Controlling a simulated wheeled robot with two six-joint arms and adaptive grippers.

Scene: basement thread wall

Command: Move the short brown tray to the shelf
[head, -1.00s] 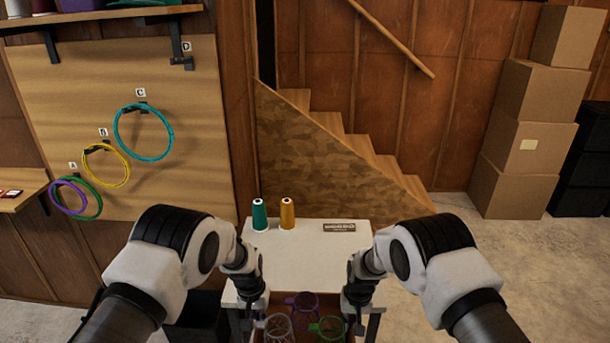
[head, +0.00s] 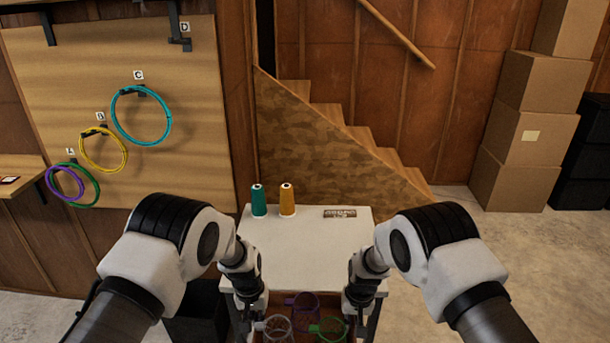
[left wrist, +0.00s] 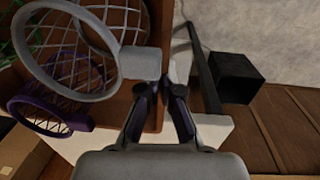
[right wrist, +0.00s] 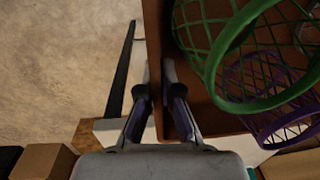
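The short brown tray (head: 333,303) is low in the head view, at the near side of the white table (head: 305,250), partly cut off by the bottom edge. It holds mesh baskets: a clear-grey one (head: 277,326), a purple one (head: 305,304) and a green one (head: 329,329). My left gripper (left wrist: 161,88) has its fingers on both sides of one tray wall (left wrist: 160,25). My right gripper (right wrist: 157,72) has its fingers on both sides of the opposite wall (right wrist: 153,25). Both look shut on the walls. A wooden shelf (head: 22,172) shows at the left edge.
A teal thread cone (head: 259,202) and an orange one (head: 287,200) stand on the table's back, beside a small sign plate (head: 340,213). Colored hoops hang on the wall board (head: 200,110). Stacked cartons (head: 515,180) stand right. Open floor (head: 550,270) lies right of the table.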

